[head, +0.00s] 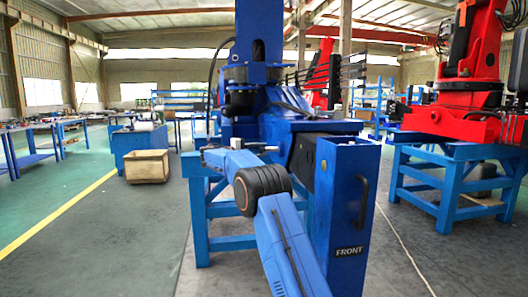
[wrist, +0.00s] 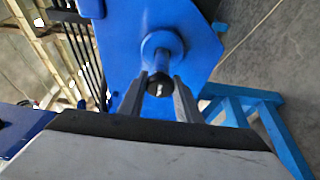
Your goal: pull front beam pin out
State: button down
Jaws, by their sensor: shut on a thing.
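The front beam pin (wrist: 159,57) shows in the wrist view as a blue shaft with a dark round end, standing out from a round boss on a blue plate (wrist: 117,48). My gripper (wrist: 159,86) is shut on the pin, one dark finger on each side of its dark end. The shaft still meets the boss; how deep it sits inside is hidden. In the head view a tall blue beam end (head: 345,205) carries the word FRONT and a black handle. My arm reaches up and left beside it; the pin cannot be made out there.
The blue crane stands on a blue stand (head: 200,222), whose legs also show in the wrist view (wrist: 272,118). A red crane (head: 455,120) stands at right. A wooden crate (head: 147,166) lies left; the floor there is open.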

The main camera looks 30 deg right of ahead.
jog(key=c, duration=1.3)
grip_release()
jog(key=shift+a, duration=0.3)
jog(key=shift+a, duration=0.1)
jog(key=s+a, duration=0.2)
jog(key=a, duration=1.5)
